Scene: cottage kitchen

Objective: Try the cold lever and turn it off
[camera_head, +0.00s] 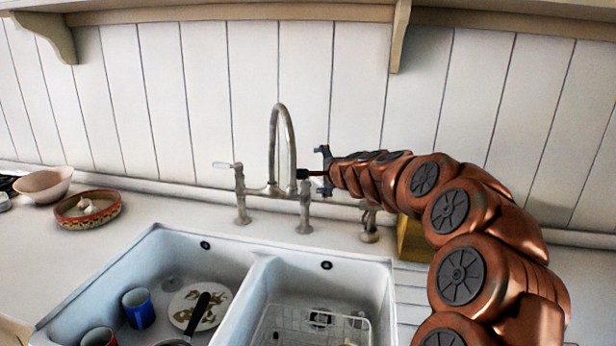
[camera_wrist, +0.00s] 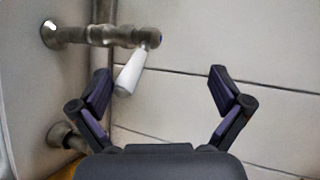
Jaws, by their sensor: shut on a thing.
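The bridge tap (camera_head: 277,128) stands behind the double sink, with a tall curved spout. Its left white lever (camera_head: 225,165) points left. My gripper (camera_head: 313,172) is at the tap's right side and covers the right lever in the head view. In the wrist view the cold lever (camera_wrist: 131,72) is a white handle hanging tilted from a metal valve with a blue mark.
The left basin (camera_head: 150,265) holds a blue mug (camera_head: 138,308), a red mug (camera_head: 99,337), a dirty plate (camera_head: 198,307) and a dark-handled pan. The right basin holds a wire rack (camera_head: 310,330). A patterned dish (camera_head: 88,209) and a bowl (camera_head: 43,184) stand left. The wall is close behind.

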